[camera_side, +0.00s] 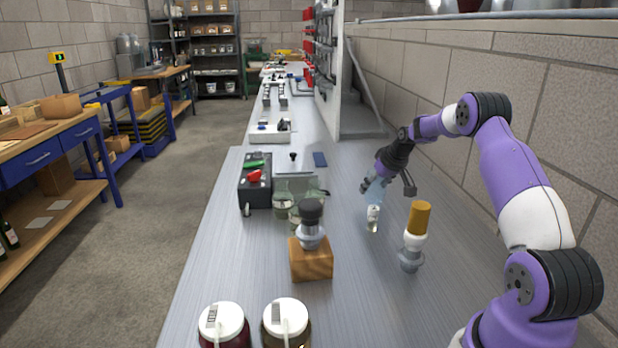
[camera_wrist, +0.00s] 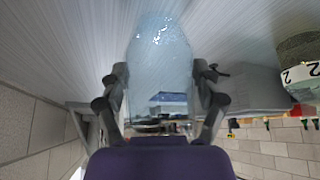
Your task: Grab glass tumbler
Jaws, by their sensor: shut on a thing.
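The glass tumbler (camera_wrist: 160,62) is clear and pale blue, and it fills the middle of the wrist view between the two fingers. My gripper (camera_wrist: 161,80) is shut on its sides, one finger on each side. In the side view the tumbler (camera_side: 375,191) shows as a pale blue shape under my gripper (camera_side: 381,178), over the right part of the bench. A small clear and white shape (camera_side: 373,217) shows directly below it; I cannot tell whether it is a separate thing or a reflection. The gap to the bench is unclear.
A grey stand with an orange-brown top (camera_side: 419,218) is close on the right. A wooden block (camera_side: 311,262) with a dark-knobbed part, green containers (camera_side: 284,214) and a black box with a red button (camera_side: 255,190) stand left. Two white-lidded jars (camera_side: 223,322) are in front. A block wall borders the right.

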